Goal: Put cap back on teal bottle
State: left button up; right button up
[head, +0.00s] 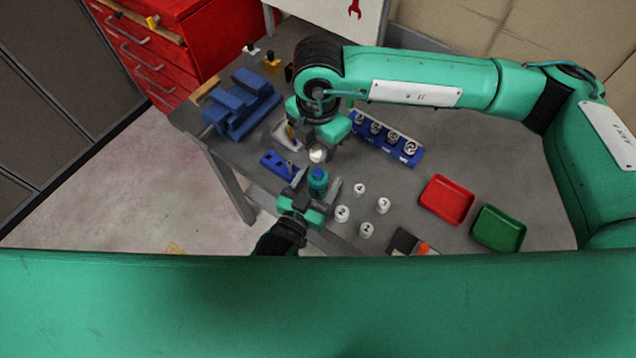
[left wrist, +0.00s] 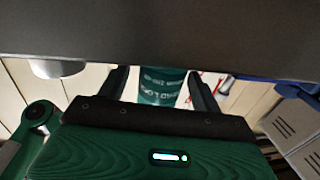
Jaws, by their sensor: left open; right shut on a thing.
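The teal bottle (head: 317,180) stands upright on the grey table in the head view. My left gripper (head: 313,192) is open, with a finger on each side of the bottle. In the left wrist view the bottle (left wrist: 160,86) shows between both fingers, its pale lettering upside down; its top is hidden there. My right gripper (head: 318,141) points down just behind the bottle and is shut on a small white thing, which looks like the cap (head: 318,156). The cap appears apart from the bottle, though its exact height is hard to tell.
Several numbered white pieces (head: 341,213) stand right of the bottle. A red tray (head: 447,199) and a green tray (head: 498,228) lie farther right. A blue rack (head: 387,139) with round parts is behind. A blue vise (head: 240,107) and small blue block (head: 279,165) are left.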

pick_arm(q)
jog(key=shift+c, duration=0.5)
grip_shut()
pick_arm(e)
send_over(318, 172)
jog(key=shift+f, duration=2.5)
jog(key=shift+f, duration=0.9)
jog(key=shift+f, duration=0.55)
